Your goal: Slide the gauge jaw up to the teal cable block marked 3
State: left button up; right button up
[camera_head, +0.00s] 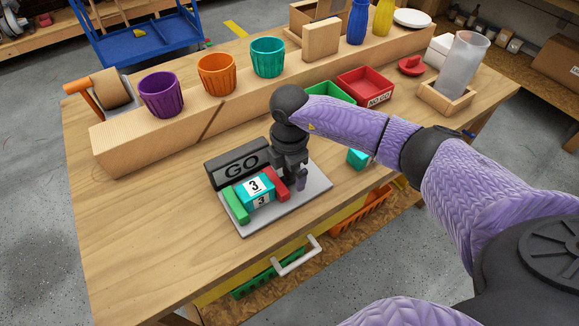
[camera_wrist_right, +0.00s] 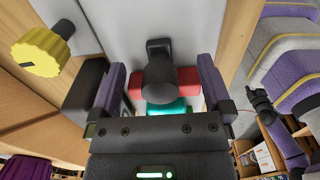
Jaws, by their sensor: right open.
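The teal cable block marked 3 (camera_head: 258,189) lies on the pale gauge plate (camera_head: 316,190), between a green bar (camera_head: 235,205) on its left and the red gauge jaw (camera_head: 278,184) on its right. Whether the jaw touches the block I cannot tell. My right gripper (camera_head: 290,176) points down over the jaw and hides part of it. In the wrist view, its open fingers (camera_wrist_right: 160,82) stand either side of a dark knob (camera_wrist_right: 160,78), with the red jaw (camera_wrist_right: 187,79) and teal block (camera_wrist_right: 166,107) beyond.
A black GO block (camera_head: 238,163) stands behind the teal block. Another teal piece (camera_head: 357,158) is right of the plate. A green tray (camera_head: 331,92) and red NO GO tray (camera_head: 366,84) sit behind my arm. The table's front left (camera_head: 150,230) is clear.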

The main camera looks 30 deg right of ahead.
dwell(0.3)
jog(key=shift+r, duration=0.25)
notch_tip(320, 180, up, 6)
jog(key=p, duration=0.5)
jog(key=shift+p, duration=0.35)
jog(key=shift+f, duration=0.2)
